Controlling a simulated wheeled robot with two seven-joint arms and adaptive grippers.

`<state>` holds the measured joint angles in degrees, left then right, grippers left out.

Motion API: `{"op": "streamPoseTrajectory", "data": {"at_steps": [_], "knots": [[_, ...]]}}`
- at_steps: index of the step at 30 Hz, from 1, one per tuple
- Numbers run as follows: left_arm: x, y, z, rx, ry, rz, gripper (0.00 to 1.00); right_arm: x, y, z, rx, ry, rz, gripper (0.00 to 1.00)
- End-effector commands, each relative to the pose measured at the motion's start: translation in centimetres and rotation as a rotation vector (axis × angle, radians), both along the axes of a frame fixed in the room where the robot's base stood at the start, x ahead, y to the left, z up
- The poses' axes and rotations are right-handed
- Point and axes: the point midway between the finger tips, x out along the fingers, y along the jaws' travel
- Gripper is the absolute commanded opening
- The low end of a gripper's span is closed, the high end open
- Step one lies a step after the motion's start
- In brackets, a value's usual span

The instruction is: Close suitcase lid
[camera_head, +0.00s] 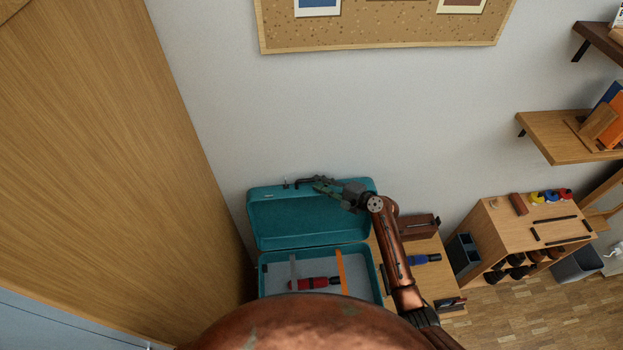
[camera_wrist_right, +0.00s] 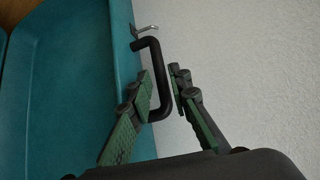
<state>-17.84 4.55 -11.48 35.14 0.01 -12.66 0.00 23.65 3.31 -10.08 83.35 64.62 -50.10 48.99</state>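The teal suitcase (camera_head: 262,272) stands open on a wooden surface, its lid (camera_head: 305,222) raised near the wall. A red and black tool (camera_head: 313,283), a grey strip (camera_head: 294,272) and an orange strip (camera_head: 341,272) lie in its base. My right gripper (camera_head: 320,185) is at the lid's upper edge. In the right wrist view, the gripper (camera_wrist_right: 163,80) is open, with the lid's black handle (camera_wrist_right: 162,98) showing between its fingers. I cannot tell whether they touch it. The lid (camera_wrist_right: 85,90) fills the left of that view. My left gripper is not in view.
A tall wooden panel (camera_head: 100,130) stands close on the left, and the wall (camera_head: 360,110) is behind the lid. Right of the suitcase are a brown box (camera_head: 418,227) and a blue-handled tool (camera_head: 424,259). A wooden cabinet (camera_head: 525,232) stands further right.

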Motion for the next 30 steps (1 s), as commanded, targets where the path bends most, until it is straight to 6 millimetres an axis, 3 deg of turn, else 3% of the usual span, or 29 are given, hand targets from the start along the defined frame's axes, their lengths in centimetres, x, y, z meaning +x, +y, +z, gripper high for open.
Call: {"op": "streamPoseTrajectory", "data": {"at_steps": [9, 15, 19, 27, 30], "knots": [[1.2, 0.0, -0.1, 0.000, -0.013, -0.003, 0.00, 2.0, 3.2, -1.0, -0.002, 0.000, 0.000, 0.18], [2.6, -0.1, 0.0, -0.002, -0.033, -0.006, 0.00, 2.2, 3.5, -1.1, -0.002, -0.002, -0.001, 0.18], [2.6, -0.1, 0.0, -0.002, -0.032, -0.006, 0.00, 2.2, 3.5, -1.1, -0.002, -0.002, -0.001, 0.18], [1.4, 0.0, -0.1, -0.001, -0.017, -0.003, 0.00, 2.2, 3.4, -1.1, -0.002, -0.002, -0.001, 0.00], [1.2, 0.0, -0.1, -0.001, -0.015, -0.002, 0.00, 2.2, 3.4, -1.1, -0.002, -0.002, -0.001, 0.00]]}}
